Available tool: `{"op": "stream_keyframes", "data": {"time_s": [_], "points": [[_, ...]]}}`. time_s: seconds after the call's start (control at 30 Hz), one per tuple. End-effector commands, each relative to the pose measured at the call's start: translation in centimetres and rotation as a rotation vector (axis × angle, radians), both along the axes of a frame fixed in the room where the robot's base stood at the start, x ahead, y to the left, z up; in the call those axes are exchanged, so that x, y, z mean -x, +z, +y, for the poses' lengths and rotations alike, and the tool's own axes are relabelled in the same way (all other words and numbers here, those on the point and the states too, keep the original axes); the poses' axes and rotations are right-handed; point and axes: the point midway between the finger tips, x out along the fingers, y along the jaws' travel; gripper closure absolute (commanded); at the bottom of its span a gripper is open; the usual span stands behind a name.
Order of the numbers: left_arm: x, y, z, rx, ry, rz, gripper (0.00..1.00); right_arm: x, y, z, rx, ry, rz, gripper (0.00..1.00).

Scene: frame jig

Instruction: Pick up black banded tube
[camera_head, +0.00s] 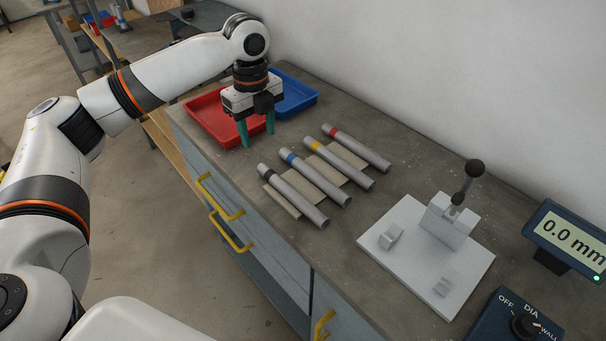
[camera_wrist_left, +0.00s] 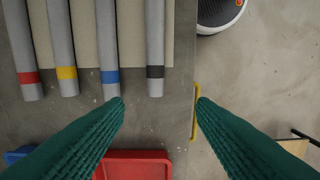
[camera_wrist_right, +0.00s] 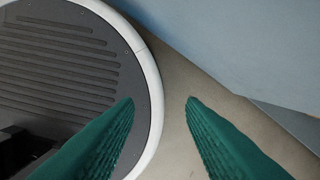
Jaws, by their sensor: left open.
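The black banded tube (camera_head: 294,196) is a grey tube lying at the near left end of a row of tubes on the bench. In the left wrist view its black-banded end (camera_wrist_left: 155,75) lies above the gap between my fingers. My left gripper (camera_head: 257,140) is open and empty, pointing down above the bench in front of the red tray, apart from the tube. Its fingers (camera_wrist_left: 160,101) also show in the left wrist view. My right gripper (camera_wrist_right: 160,101) is open and empty in the right wrist view, over the floor beside my base.
Beside it lie tubes with a blue band (camera_head: 316,178), a yellow band (camera_head: 339,165) and a red band (camera_head: 357,149), across a beige rack (camera_head: 283,198). A red tray (camera_head: 208,125) and blue tray (camera_head: 298,98) stand behind. A white fixture plate (camera_head: 408,218) and display (camera_head: 567,237) are right.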

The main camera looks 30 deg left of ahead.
Motion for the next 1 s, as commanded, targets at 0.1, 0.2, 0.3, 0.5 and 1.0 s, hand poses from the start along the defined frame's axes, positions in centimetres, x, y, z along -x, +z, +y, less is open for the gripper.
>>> {"op": "stream_keyframes", "data": {"time_s": [0.1,0.2,0.3,0.5,1.0], "points": [[0.0,-0.3,0.1,0.001,0.000,0.001,0.49,-0.7,0.1,-0.1,0.000,0.000,-0.008,0.64],[0.1,-1.8,0.1,0.000,0.000,0.005,0.49,-0.3,0.3,-0.1,0.001,0.000,-0.003,0.64],[0.1,-3.6,0.1,0.000,0.000,0.005,0.49,0.9,0.5,-0.2,0.003,0.001,0.013,0.64],[0.0,-6.2,0.1,0.000,-0.001,0.002,0.49,2.9,0.7,-0.4,0.006,0.001,0.043,0.64],[-0.5,-11.7,-0.2,0.001,0.000,0.001,0.49,0.8,2.0,-0.3,0.004,0.002,0.012,0.64]]}}
